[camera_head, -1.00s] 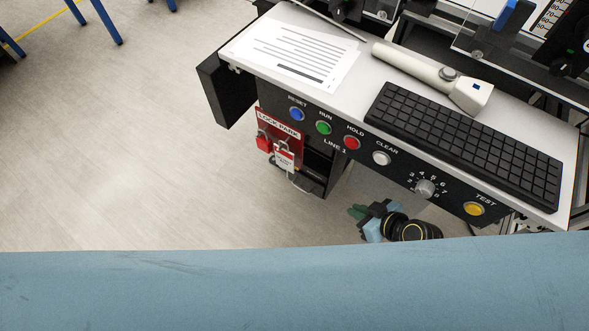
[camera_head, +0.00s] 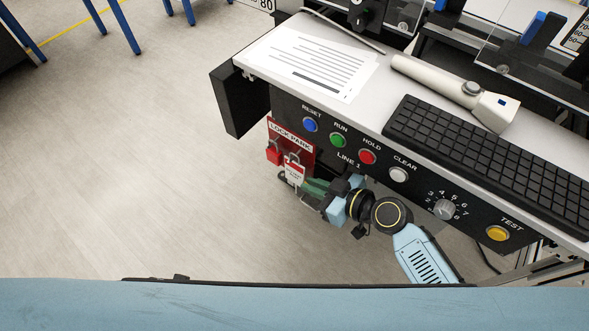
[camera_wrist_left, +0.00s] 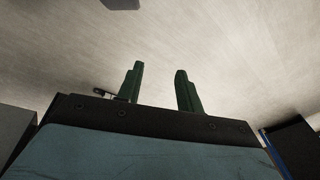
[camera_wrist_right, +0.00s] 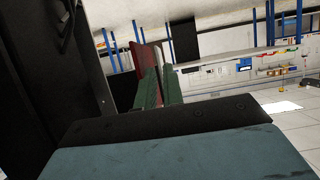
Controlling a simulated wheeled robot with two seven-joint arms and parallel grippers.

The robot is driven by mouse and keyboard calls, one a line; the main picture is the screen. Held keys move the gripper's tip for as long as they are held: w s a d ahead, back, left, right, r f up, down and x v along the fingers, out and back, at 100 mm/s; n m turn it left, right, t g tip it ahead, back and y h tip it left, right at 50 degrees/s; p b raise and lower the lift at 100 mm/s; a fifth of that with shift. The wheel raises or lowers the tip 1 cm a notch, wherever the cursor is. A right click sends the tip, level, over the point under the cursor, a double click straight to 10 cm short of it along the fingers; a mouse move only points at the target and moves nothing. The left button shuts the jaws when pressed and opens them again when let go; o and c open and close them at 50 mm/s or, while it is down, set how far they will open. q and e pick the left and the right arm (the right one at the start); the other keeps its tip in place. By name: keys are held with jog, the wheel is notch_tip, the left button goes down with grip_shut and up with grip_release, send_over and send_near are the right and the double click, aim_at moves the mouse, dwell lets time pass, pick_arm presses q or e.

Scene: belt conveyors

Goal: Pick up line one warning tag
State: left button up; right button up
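The white warning tag with a red top (camera_head: 294,173) hangs on the red LOCK PARK board (camera_head: 306,146), at the left end of the LINE 1 panel. My right gripper (camera_head: 312,187) is just right of the tag, its green fingers pointing left toward it. In the right wrist view the fingers (camera_wrist_right: 159,78) stand a little apart, with the red board (camera_wrist_right: 144,62) and a thin white edge, perhaps the tag, beyond them. Contact with the tag cannot be made out. My left gripper (camera_wrist_left: 160,80) is open and empty over bare floor; the head view does not show it.
A red padlock (camera_head: 274,155) hangs left of the tag. The control panel (camera_head: 345,158) with its buttons is just above my right gripper. A keyboard (camera_head: 490,165), scanner (camera_head: 455,88) and paper sheet (camera_head: 312,65) lie on the console top. Floor left of the board is clear.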

aim_at(294, 176)
jog(key=x, duration=0.2)
jog(key=r+x, duration=0.1)
jog(key=x, duration=0.1)
jog(key=shift+w+a+f, duration=0.15)
jog(key=shift+w+a, duration=0.25)
jog(key=shift+a, duration=0.05)
jog(key=shift+w+a+f+b, duration=0.2)
jog(key=shift+w+a+b, duration=0.05)
jog(key=shift+a+b, duration=0.1)
grip_shut()
pick_arm(q)
jog(key=shift+w+d+r, duration=0.15)
jog(key=shift+w+r, duration=0.35)
jog(key=shift+r, duration=0.25)
pick_arm(e)
jog(key=shift+r, duration=0.15)
